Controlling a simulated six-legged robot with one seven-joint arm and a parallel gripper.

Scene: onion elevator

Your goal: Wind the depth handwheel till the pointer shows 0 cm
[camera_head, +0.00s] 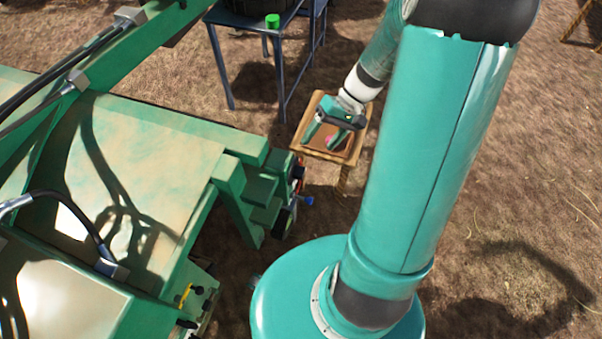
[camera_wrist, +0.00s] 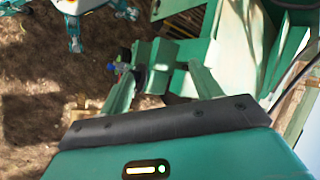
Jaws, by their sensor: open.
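A small dark wheel (camera_head: 284,217) with a blue knob (camera_head: 308,201) sits on the side of the green machine, low in the head view's middle. I take it for the depth handwheel. In the wrist view the blue knob (camera_wrist: 112,67) shows beyond my fingers, partly hidden among dark and red parts. My gripper (camera_head: 326,133) is open and empty, above a small wooden stand and apart from the wheel. Its two green fingers (camera_wrist: 160,88) are spread wide in the wrist view. I cannot make out the pointer or read its scale.
The green machine (camera_head: 150,140) fills the left of the head view. The wooden stand (camera_head: 311,153) holds a small pinkish thing under my gripper. A dark blue table (camera_head: 244,24) with a green object (camera_head: 272,20) stands behind. Bare soil lies to the right.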

